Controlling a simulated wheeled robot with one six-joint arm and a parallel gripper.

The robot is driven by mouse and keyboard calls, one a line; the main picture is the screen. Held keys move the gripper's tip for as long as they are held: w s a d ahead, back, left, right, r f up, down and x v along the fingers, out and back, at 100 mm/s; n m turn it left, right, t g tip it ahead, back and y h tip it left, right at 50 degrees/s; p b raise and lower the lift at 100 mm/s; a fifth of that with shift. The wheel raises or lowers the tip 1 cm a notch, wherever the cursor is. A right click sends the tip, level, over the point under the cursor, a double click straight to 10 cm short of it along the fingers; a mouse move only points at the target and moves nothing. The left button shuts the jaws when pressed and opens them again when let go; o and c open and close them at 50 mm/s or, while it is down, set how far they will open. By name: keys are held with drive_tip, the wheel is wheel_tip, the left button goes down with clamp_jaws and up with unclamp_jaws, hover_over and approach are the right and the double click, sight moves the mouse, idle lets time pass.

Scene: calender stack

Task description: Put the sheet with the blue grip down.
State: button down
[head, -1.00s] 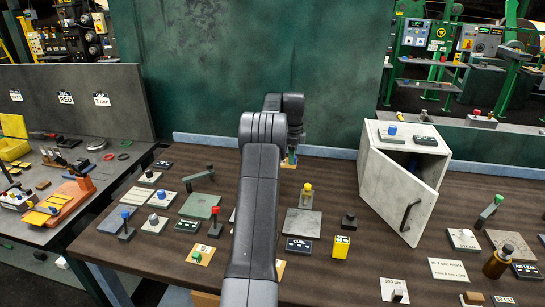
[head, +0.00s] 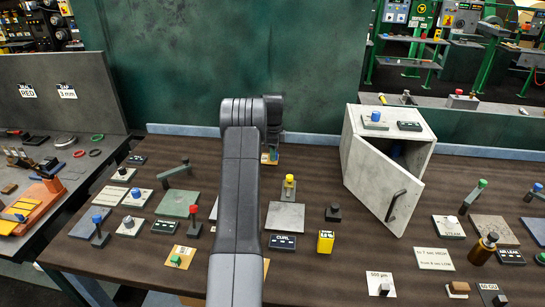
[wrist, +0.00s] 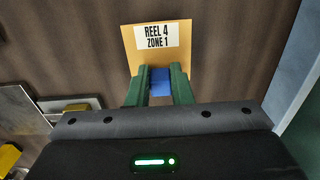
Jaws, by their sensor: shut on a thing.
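My gripper (wrist: 160,88) has its green fingers on either side of a small blue grip (wrist: 160,80) in the wrist view. It is shut on this grip. The grip belongs to a tan sheet (wrist: 142,60) with a white label reading "REEL 4 ZONE 1". In the head view my gripper (head: 271,150) is at the back of the brown table, mostly hidden behind my arm. A small part of the tan sheet (head: 266,159) shows there. I cannot tell whether the sheet touches the table or hangs just above it.
A grey cabinet (head: 360,160) with its door ajar stands to the right. A yellow-knobbed piece (head: 289,186) on a grey plate (head: 285,217) is in front of the gripper. Several knobbed plates lie to the left. A blue rail (head: 190,131) runs along the back edge.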

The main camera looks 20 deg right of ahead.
drive_tip(key=shift+f, duration=1.25)
drive_tip(key=shift+f, duration=0.2)
drive_tip(key=c, duration=1.3)
unclamp_jaws()
drive_tip(key=shift+r, duration=0.1)
